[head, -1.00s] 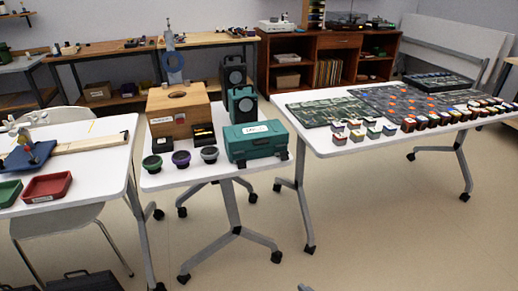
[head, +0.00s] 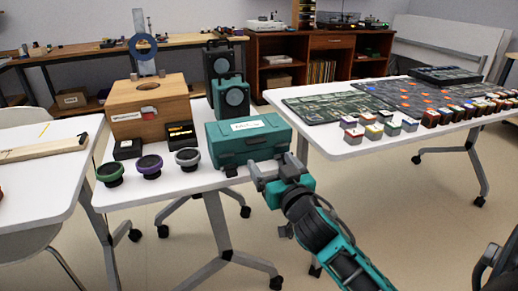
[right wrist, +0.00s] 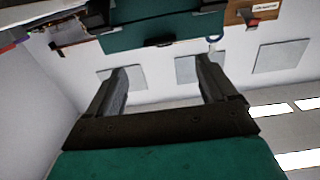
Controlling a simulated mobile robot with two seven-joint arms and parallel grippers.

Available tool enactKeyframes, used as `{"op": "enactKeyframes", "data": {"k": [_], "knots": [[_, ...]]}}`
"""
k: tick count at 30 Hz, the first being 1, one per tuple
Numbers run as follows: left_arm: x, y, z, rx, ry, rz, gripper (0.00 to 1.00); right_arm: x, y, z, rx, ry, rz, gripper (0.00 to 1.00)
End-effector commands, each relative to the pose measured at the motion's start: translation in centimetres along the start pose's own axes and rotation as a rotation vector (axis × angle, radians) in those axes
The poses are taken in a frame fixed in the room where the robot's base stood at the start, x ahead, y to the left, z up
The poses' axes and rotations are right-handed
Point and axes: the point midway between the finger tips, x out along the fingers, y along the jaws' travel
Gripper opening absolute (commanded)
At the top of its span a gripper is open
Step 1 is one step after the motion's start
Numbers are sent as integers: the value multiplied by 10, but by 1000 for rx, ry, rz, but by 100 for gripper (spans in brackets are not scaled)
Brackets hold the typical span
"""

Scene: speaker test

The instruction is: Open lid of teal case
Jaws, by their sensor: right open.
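The teal case (head: 247,142) sits closed at the front right of the middle white table, with a white label (head: 248,125) on its lid. It also shows at the top of the right wrist view (right wrist: 150,32), which looks upside down. My right gripper (head: 272,170) is in front of the case's lower right front, close to it; I cannot tell whether it touches. In the right wrist view its two fingers (right wrist: 160,88) are spread apart with nothing between them. My left gripper is not in view.
Three round lens-like pieces (head: 149,167) stand left of the case. The right table (head: 340,150) holds circuit boards and several small blocks. There is open floor between the tables.

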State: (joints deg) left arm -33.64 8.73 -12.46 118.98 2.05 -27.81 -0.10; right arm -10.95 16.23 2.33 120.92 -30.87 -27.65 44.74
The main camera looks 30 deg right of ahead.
Motion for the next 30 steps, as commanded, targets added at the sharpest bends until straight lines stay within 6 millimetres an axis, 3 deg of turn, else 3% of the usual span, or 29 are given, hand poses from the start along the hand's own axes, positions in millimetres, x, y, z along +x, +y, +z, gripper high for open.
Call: {"op": "enactKeyframes", "data": {"k": [9, 15, 30], "knots": [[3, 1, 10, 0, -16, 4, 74, 58, 0, 1, -2, 1, 0, 85], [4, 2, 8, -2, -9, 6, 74, 83, 0, 1, -1, -1, -1, 85], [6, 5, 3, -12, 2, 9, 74, 93, 0, 1, 0, -2, -1, 82]]}}
